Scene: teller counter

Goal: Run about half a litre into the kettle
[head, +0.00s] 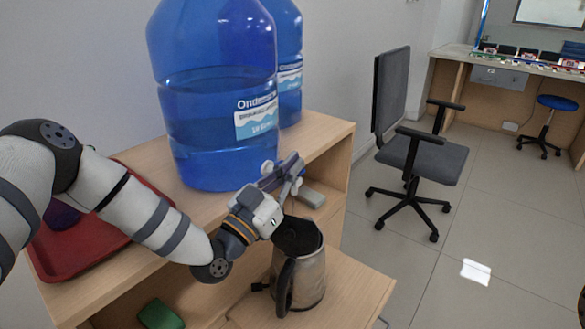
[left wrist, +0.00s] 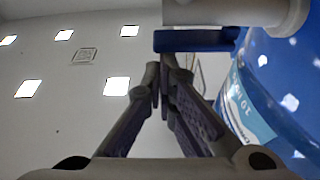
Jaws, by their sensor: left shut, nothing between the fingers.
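The steel kettle (head: 312,272) with a black handle stands on the lower wooden surface, below the front blue water bottle (head: 215,120). Its dark top is partly hidden by my gripper, and I cannot tell whether water is running into it. My left gripper (head: 291,170) is shut and empty beside the bottle's tap. The pale tap (left wrist: 240,12) and its blue lever (left wrist: 195,40) show in the left wrist view. The closed fingertips (left wrist: 164,66) are just under the lever there; contact is unclear. My right gripper is out of view.
A second blue bottle (head: 289,60) stands behind the first. A red tray (head: 75,262) with a purple object (head: 62,213) is at left. A grey block (head: 312,196) lies near the shelf's right edge. A green object (head: 160,314) is lower left. An office chair (head: 425,155) stands on open floor.

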